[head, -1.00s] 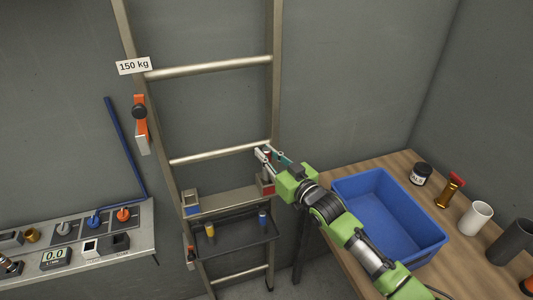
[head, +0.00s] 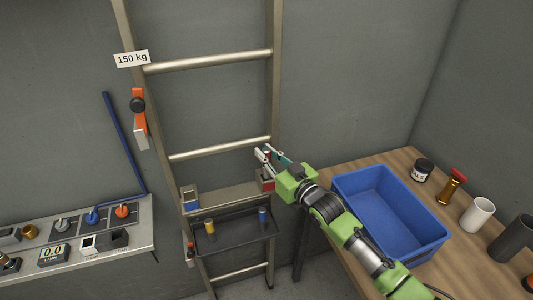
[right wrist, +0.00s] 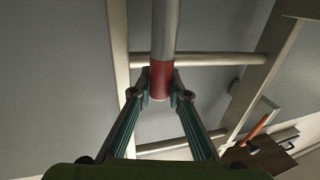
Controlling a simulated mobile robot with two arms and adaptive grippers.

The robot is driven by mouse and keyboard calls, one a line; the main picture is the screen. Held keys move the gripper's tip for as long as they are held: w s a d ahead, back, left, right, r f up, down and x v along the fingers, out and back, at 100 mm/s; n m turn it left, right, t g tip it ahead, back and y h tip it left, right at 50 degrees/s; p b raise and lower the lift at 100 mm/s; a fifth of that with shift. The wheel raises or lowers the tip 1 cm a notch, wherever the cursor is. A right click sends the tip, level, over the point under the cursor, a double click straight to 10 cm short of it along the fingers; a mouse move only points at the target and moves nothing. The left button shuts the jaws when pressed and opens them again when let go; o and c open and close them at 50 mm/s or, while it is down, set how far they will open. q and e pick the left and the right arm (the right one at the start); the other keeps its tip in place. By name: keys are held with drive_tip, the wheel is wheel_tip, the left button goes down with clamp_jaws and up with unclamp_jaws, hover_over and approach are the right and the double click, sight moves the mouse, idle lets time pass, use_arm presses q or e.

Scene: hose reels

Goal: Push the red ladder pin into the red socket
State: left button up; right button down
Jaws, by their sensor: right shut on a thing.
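My right gripper (head: 267,156) is at the ladder's right rail, just above the red socket (head: 266,181). It is shut on the red ladder pin, which shows in the right wrist view as a red band (right wrist: 161,76) with a grey shaft running beyond it. In the head view only a small bit of red shows between the fingers. I cannot tell whether the pin's end touches or enters the socket. The blue socket (head: 190,197) is on the same crossbar, at the left rail. My left gripper is out of view.
A dark tray (head: 238,235) below the crossbar holds a yellow pin (head: 210,227) and a blue pin (head: 262,215). A blue bin (head: 419,259) stands on the wooden table at right, under my right arm. A control panel (head: 140,217) is at left.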

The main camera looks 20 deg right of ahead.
drive_tip(key=shift+f+b, duration=1.35)
drive_tip(key=shift+f, duration=0.6)
drive_tip(key=c, duration=1.8)
unclamp_jaws()
drive_tip(key=shift+c, duration=0.2)
drive_tip(key=v, duration=1.2)
drive_tip(key=shift+s, duration=0.1)
